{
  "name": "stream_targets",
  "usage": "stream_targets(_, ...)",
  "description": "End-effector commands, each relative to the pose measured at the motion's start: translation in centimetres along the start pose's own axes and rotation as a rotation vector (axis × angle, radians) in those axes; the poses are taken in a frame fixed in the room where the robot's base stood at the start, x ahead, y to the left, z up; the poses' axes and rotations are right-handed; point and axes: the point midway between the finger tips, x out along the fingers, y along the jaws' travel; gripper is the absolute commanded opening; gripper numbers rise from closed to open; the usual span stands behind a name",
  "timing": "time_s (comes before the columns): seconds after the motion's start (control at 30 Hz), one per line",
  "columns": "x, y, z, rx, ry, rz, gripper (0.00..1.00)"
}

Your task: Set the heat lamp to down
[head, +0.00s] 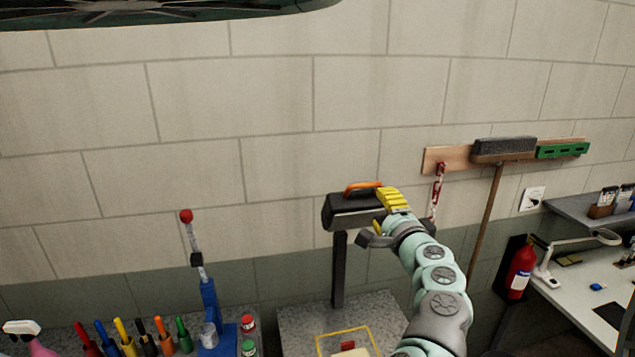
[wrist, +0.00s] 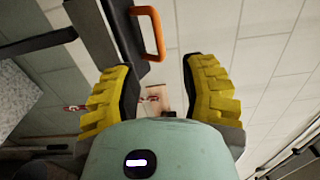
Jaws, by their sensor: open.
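The heat lamp has a dark box-shaped head (head: 350,211) on a dark upright post (head: 339,270), with an orange handle (head: 362,187) on top of the head. The head is at the top of the post, well above the bench. My gripper (head: 381,217) is at the right end of the lamp head, its yellow-padded fingers spread. In the wrist view the open fingers (wrist: 160,80) have a gap between them. The orange handle (wrist: 151,33) shows ahead of that gap, nearer the left finger and apart from both. Nothing is held.
Below the lamp is a grey bench top (head: 296,322) with a yellow outline (head: 345,333). A blue stand with a red-knobbed lever (head: 186,216) and several coloured tools are at left. A broom (head: 490,205), fire extinguisher (head: 520,268) and white desk (head: 572,305) are at right.

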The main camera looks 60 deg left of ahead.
Motion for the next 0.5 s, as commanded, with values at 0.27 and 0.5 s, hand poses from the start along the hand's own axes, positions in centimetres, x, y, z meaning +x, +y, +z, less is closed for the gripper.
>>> stream_targets(0.27,2.4,-0.1,0.0,0.000,-0.003,0.002,0.43)
stream_targets(0.5,4.4,0.1,-0.1,-0.002,-0.002,0.002,0.43)
